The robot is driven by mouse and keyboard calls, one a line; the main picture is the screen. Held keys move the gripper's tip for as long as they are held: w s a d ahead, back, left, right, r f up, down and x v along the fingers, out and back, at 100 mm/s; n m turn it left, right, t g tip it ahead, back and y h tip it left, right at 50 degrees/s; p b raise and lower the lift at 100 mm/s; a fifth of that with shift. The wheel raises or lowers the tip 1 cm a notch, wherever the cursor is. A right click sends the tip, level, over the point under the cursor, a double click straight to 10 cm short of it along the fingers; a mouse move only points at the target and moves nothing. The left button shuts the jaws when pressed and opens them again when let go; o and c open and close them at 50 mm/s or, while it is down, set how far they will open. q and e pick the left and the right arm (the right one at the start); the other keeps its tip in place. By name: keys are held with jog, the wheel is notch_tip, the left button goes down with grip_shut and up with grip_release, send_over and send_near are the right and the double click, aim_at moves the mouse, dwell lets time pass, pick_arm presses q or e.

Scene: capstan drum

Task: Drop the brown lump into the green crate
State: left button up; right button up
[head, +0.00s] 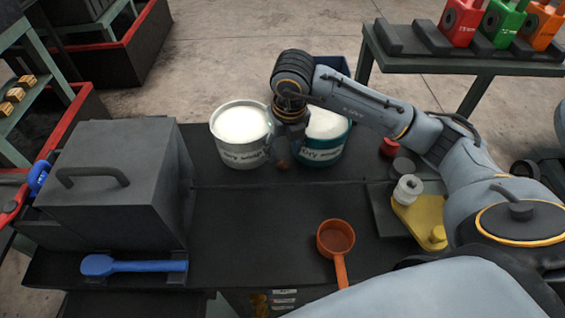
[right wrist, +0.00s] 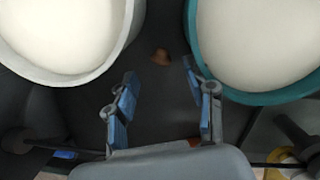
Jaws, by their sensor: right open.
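The brown lump (right wrist: 161,56) lies on the dark bench top between the two buckets in the right wrist view, just beyond my fingertips. In the head view the lump (head: 283,163) shows at the lower end of my right gripper (head: 287,148). My right gripper (right wrist: 157,78) is open, with its blue-padded fingers apart and nothing between them. It points down in the gap between the buckets. I cannot make out a green crate in either view. My left gripper is not in view.
A white bucket (head: 232,148) and a teal bucket (head: 321,149) stand close on both sides of my right gripper. A dark lidded box (head: 108,190) and blue scoop (head: 130,266) are left. An orange ladle (head: 335,240) lies in front. The bench middle is clear.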

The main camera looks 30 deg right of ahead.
aim_at(283, 162)
jog(key=f, duration=0.3)
jog(key=f+p, duration=0.1)
jog(key=f, duration=0.1)
jog(key=shift+w+d, duration=0.1)
jog(key=shift+w, duration=0.25)
jog(key=c, duration=0.8)
